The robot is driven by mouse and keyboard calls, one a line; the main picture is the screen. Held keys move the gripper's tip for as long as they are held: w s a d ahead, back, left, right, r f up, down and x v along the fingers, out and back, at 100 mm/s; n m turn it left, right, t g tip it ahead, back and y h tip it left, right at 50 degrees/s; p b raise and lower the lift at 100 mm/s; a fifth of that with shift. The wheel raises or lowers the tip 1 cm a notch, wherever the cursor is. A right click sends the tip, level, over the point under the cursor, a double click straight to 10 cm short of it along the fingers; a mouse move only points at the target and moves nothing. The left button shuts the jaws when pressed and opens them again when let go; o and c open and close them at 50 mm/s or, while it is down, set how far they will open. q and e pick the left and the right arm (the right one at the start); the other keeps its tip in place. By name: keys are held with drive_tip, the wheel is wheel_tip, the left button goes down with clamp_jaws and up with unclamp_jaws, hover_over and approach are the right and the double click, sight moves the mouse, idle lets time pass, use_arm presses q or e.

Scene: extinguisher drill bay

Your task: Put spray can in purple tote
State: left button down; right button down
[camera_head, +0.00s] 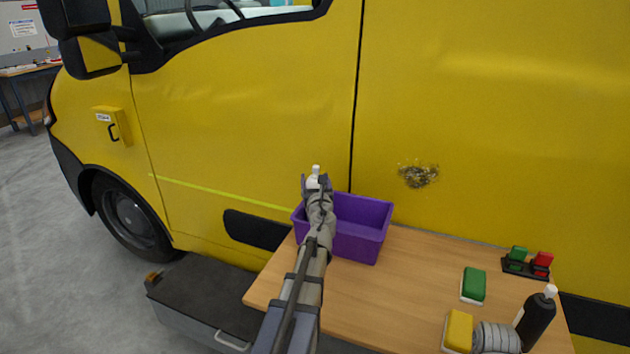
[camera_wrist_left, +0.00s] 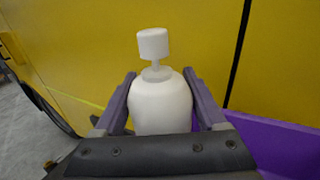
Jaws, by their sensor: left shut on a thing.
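The spray can, a white bottle with a white cap, shows its top in the head view (camera_head: 316,174) and fills the middle of the left wrist view (camera_wrist_left: 160,104). My left gripper (camera_head: 315,185) is shut on it, with one finger on each side in the left wrist view (camera_wrist_left: 160,100). The can is upright; its lower part is hidden by my gripper. The purple tote (camera_head: 362,246) stands at the back left of the table, and my left gripper and forearm are over its left part. The tote's inside is partly hidden by my arm. My right gripper is not in view.
The wooden table (camera_head: 400,290) holds a green sponge (camera_head: 473,285), a yellow sponge (camera_head: 458,331), a grey roll (camera_head: 496,338), a black bottle (camera_head: 535,318) and a black holder with green and red items (camera_head: 526,268) at its right. A yellow van (camera_head: 240,110) stands close behind.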

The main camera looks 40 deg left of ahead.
use_arm(q)
unclamp_jaws()
drive_tip(key=shift+r, duration=0.15)
drive_tip(key=shift+r+p, duration=0.5)
drive_tip(key=shift+p, duration=0.1)
drive_tip(key=shift+s+d+r, duration=0.15)
drive_tip(key=shift+s, duration=0.05)
drive_tip(key=v, duration=1.1)
drive_tip(key=shift+d, duration=0.2)
